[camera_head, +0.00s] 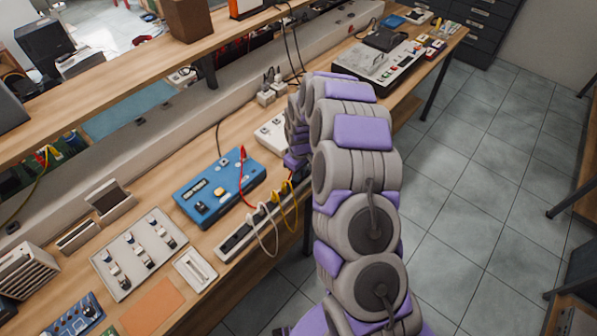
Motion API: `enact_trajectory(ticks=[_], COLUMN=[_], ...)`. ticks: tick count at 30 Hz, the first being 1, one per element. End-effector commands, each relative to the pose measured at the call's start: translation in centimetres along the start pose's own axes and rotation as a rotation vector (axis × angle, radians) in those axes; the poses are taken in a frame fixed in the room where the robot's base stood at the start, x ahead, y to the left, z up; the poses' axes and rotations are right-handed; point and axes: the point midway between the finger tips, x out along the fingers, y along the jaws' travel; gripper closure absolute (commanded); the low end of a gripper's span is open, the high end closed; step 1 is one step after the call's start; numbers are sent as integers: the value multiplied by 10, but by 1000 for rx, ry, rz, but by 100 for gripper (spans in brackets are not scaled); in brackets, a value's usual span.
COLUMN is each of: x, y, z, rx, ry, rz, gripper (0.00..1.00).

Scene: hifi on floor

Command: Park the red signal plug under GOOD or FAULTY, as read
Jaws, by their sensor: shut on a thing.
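The red plug (242,152) stands upright at the far edge of the blue test box (212,200). Its red cable runs down toward the long socket strip (235,238). The blue box has a pale label and a yellowish block on top; the label is too small to read. My gripper (295,160) is at the far end of my folded arm, right of the blue box and apart from the red plug. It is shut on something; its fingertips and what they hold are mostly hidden. I can make out no GOOD or FAULTY lettering.
Yellow (288,215) and white (262,225) cables loop by the strip. A grey panel with several switches (120,255), a small white tray (194,270) and an orange mat (152,308) lie at left front. A shelf overhangs behind.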

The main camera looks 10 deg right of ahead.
Motion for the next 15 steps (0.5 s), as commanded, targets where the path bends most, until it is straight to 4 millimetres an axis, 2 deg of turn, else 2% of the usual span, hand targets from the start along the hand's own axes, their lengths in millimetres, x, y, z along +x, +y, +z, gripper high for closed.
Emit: enact_trajectory(ticks=[15], x=[6], y=[0], z=[0], rx=[0], ry=[0], rz=[0], gripper=[100])
